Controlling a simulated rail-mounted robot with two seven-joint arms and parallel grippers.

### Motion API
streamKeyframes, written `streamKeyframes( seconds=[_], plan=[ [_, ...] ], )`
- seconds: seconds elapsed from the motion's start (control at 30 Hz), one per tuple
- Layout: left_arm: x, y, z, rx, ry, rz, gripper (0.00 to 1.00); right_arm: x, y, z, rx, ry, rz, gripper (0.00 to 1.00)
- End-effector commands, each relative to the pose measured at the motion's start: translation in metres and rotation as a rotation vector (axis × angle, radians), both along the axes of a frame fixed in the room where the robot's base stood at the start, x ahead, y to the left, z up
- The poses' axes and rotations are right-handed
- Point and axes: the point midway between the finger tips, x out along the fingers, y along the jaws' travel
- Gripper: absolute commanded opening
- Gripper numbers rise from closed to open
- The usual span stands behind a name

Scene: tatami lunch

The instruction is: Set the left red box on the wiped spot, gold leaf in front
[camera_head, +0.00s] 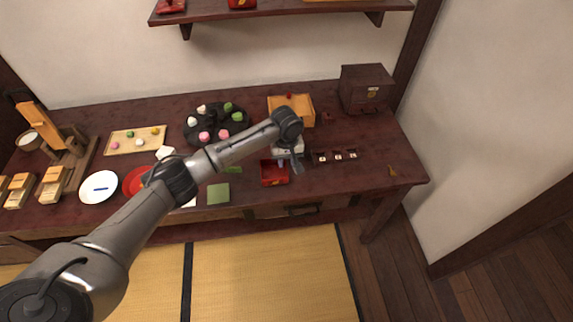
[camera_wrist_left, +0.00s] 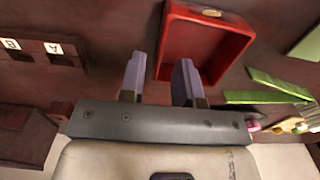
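An open red box (camera_head: 267,179) sits on the dark red table near its front edge, below my left gripper (camera_head: 291,166). In the left wrist view the red box (camera_wrist_left: 196,48) shows an oval gold mark on its end wall at the top of the picture. My left gripper (camera_wrist_left: 160,80) is open. One finger shows outside the box's side wall and the other over its inside; contact cannot be told. Two more red pieces, one at the left (camera_head: 171,6) and one further right (camera_head: 242,3), stand on the wall shelf. I cannot make out a wiped spot. My right gripper is not in view.
A row of small lettered dark boxes (camera_head: 337,157) lies right of the gripper. An orange tray (camera_head: 291,101) and a dark chest (camera_head: 366,88) stand behind. A green square (camera_head: 218,194) and green strips (camera_wrist_left: 278,84) lie beside the red box. The table's right front is mostly clear.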

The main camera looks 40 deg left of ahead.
Motion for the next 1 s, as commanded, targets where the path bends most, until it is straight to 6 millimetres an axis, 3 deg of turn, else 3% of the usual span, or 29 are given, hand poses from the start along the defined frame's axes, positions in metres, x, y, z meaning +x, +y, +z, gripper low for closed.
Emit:
streamKeyframes(
  seconds=[0.03, 0.3, 0.63, 0.73, 0.83, 1.0],
  plan=[
    [0.0, 0.0, 0.015, -0.001, -0.002, -0.001, 0.3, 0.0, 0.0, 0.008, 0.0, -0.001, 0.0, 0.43],
    [0.0, 0.0, 0.056, 0.0, 0.0, -0.001, 0.3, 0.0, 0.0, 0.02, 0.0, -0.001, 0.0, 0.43],
    [0.0, 0.0, 0.075, -0.001, 0.001, 0.0, 0.3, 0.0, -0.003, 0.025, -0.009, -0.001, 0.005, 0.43],
    [-0.001, -0.002, 0.074, -0.001, 0.001, -0.007, 0.3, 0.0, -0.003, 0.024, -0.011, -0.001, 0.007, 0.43],
    [-0.008, -0.014, 0.06, -0.002, 0.002, -0.057, 0.3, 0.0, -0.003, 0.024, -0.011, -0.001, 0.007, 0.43],
    [-0.047, -0.067, 0.008, -0.019, -0.02, -0.29, 0.3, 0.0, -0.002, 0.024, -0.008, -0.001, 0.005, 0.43]
  ],
)
